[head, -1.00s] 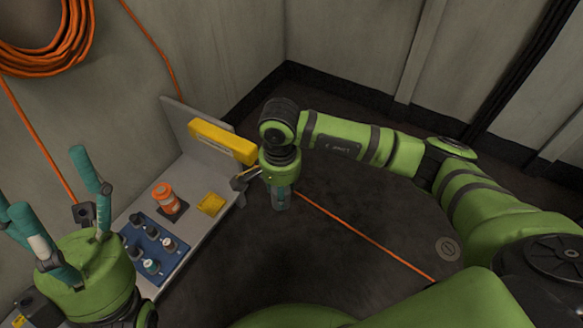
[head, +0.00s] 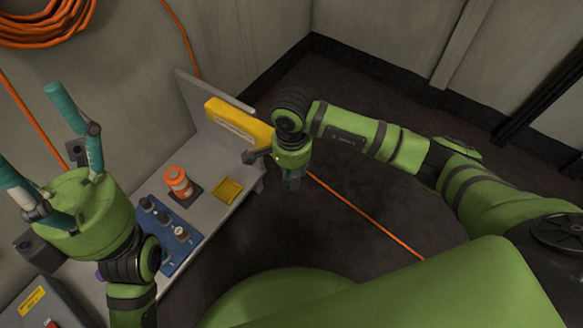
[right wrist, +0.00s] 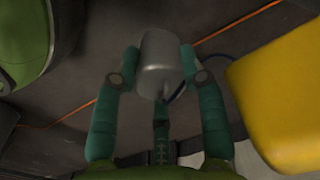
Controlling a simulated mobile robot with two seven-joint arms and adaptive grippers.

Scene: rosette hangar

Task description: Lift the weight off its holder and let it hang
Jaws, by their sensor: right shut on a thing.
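The weight, a plain grey cylinder (right wrist: 161,65), is between the teal fingers of my right gripper (right wrist: 158,75) in the right wrist view. The gripper is shut on it. A dark cord loops beside the cylinder. In the head view my right gripper (head: 292,182) points down just off the bench's right end, over dark floor; its fingers mostly hide the weight there. I cannot tell whether the weight touches any holder. My left gripper (head: 50,150) is at the left with its teal fingers spread, open and empty.
A yellow block (head: 238,124) stands beside my right gripper, and shows close in the right wrist view (right wrist: 280,95). The grey bench (head: 222,165) carries an orange-capped jar (head: 178,182), a yellow square (head: 228,190) and a blue panel with knobs (head: 180,244). An orange line crosses the floor.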

